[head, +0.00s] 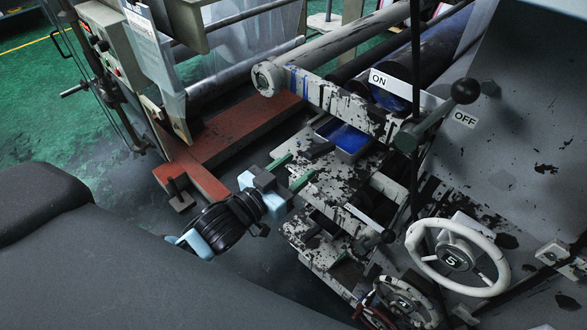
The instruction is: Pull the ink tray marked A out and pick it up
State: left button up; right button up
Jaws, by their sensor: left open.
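A tray with blue ink (345,138) sits in the ink-stained machine, below the rollers. I cannot make out a letter A on it. My left gripper (292,171) is in front and to the left of the tray, with its two green fingertips apart and nothing between them. It appears to be clear of the tray. The tray's far part is hidden under the machine's upper bar. My right gripper is not in view.
A black-knobbed lever (465,91) stands by the ON and OFF labels. A white handwheel (458,258) marked 5 is at the lower right. A red-brown frame beam (240,128) runs behind my gripper. Green floor is open at the upper left.

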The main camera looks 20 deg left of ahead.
aim_at(323, 147)
pick_arm(q)
jog(key=shift+w, duration=0.15)
jog(key=shift+x, duration=3.8)
grip_shut()
